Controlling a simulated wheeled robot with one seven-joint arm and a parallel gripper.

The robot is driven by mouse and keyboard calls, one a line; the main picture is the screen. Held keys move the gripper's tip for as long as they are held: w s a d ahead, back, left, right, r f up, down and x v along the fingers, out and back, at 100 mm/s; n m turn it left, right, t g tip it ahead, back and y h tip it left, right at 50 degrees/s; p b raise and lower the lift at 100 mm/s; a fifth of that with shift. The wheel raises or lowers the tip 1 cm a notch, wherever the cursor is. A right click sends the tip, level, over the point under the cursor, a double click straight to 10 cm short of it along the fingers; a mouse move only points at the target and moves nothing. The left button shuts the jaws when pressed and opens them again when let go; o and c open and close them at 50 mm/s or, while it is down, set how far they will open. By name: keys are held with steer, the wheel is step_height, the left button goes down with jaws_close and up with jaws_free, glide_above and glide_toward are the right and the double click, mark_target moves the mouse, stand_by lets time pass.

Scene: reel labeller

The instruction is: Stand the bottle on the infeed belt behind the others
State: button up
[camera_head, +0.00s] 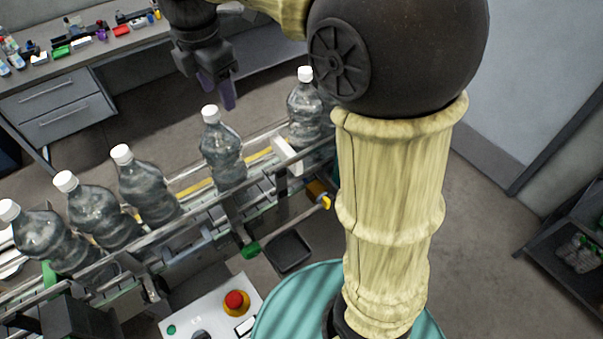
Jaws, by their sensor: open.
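Several clear bottles with white caps stand in a row on the infeed belt (185,191), which runs between metal rails from lower left to upper right. One bottle (222,155) stands upright near the middle, with a gap between it and the bottle to its left (145,185). Another bottle (304,108) stands farther right, partly beside my arm. I cannot tell which of them is the task's bottle. My gripper (217,92) is open with nothing between its dark purple fingers. It hangs above and beyond the middle bottle's cap, apart from it in the picture.
A control box (212,308) with a red emergency button (236,301) stands in front of the belt. A workbench (70,65) with small items is at the back left. A dark shelf (570,220) stands at the right. My arm hides the belt's right end.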

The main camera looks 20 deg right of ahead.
steer(key=s+d+f+m, duration=0.5)
steer(key=d+f+m, duration=0.1)
steer(key=f+m, duration=0.4)
steer(key=s+d+f+m+t, duration=0.1)
steer(key=s+d+f+m, duration=0.5)
steer(key=f+m, duration=0.4)
steer(key=d+m, duration=0.1)
steer(key=m, duration=0.2)
steer(key=shift+s+y, duration=0.2)
steer(key=shift+y, duration=0.1)
